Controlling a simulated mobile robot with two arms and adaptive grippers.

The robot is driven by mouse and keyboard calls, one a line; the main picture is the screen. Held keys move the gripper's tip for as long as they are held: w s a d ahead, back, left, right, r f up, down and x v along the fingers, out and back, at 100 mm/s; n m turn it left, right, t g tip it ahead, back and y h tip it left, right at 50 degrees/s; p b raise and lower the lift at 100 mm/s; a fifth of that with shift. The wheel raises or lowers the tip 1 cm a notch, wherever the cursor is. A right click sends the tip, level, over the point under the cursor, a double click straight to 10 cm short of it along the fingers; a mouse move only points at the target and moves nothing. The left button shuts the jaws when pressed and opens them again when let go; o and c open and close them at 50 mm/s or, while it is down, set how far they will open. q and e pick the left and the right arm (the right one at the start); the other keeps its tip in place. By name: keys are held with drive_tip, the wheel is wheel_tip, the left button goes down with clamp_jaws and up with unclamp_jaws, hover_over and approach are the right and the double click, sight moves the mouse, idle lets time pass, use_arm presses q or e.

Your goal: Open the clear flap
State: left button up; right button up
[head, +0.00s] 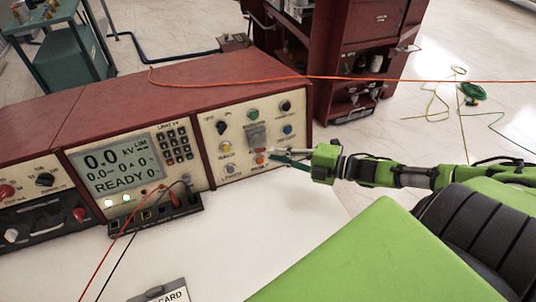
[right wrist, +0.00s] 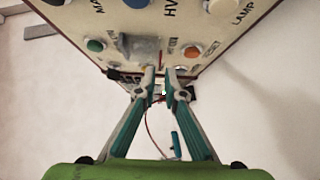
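The clear flap (head: 256,134) is a greyish see-through cover on the front of the right-hand control panel, among coloured buttons and knobs. It looks down over its place. In the right wrist view the flap (right wrist: 128,48) shows up and left of the fingertips. My right gripper (head: 277,158) reaches in from the right, its tips just below and right of the flap, close to the panel. In the right wrist view its teal fingers (right wrist: 160,75) converge, tips nearly together, with nothing clearly held. Contact with the panel cannot be told. My left gripper is out of view.
The panel belongs to a long red console (head: 185,92) with a display (head: 122,162) reading READY. Red and black leads run from a terminal block (head: 155,213). An orange cable (head: 330,78) crosses above. A red cabinet (head: 345,45) stands behind. A card (head: 170,296) lies in front.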

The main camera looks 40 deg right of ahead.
sight(258, 142)
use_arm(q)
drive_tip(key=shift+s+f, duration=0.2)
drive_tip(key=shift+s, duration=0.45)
use_arm(e)
drive_tip(key=shift+x, duration=1.6)
clamp_jaws()
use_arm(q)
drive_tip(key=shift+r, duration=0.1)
